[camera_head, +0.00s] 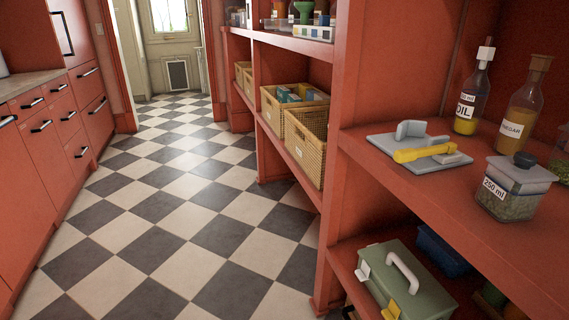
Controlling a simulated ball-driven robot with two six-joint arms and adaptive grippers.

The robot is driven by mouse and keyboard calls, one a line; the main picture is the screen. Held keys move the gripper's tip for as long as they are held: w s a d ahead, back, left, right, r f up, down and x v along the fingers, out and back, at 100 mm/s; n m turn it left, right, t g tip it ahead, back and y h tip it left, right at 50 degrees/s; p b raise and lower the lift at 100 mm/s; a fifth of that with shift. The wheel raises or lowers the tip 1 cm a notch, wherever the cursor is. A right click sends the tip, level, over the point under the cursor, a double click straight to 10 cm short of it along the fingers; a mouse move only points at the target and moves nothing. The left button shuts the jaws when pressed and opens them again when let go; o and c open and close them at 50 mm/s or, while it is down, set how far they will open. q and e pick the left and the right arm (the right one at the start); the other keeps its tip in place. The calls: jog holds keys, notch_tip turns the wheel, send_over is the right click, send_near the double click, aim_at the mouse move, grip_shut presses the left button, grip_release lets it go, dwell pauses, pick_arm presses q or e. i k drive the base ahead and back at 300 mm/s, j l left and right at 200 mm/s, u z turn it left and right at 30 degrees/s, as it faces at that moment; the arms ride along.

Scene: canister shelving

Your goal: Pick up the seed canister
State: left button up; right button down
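A square clear canister (510,203) with green seed-like contents, a grey lid with a dark knob and a "250 ml" label stands upright on the red shelf (440,205) at the right. It looks like the seed canister, though its label does not name seeds. The lid is on, and nothing touches the canister from the front. Neither of my grippers shows in the head view.
Behind the canister stand an oil bottle (472,93) and a vinegar bottle (523,105). A grey slicer with a yellow part (425,152) lies to its left. A green toolbox (405,280) sits on the shelf below. The checkered floor (190,220) is clear.

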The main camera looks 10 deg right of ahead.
aim_at(507, 200)
jog(key=z, duration=1.15)
jog(key=k+j, duration=0.1)
jog(key=j, duration=0.7)
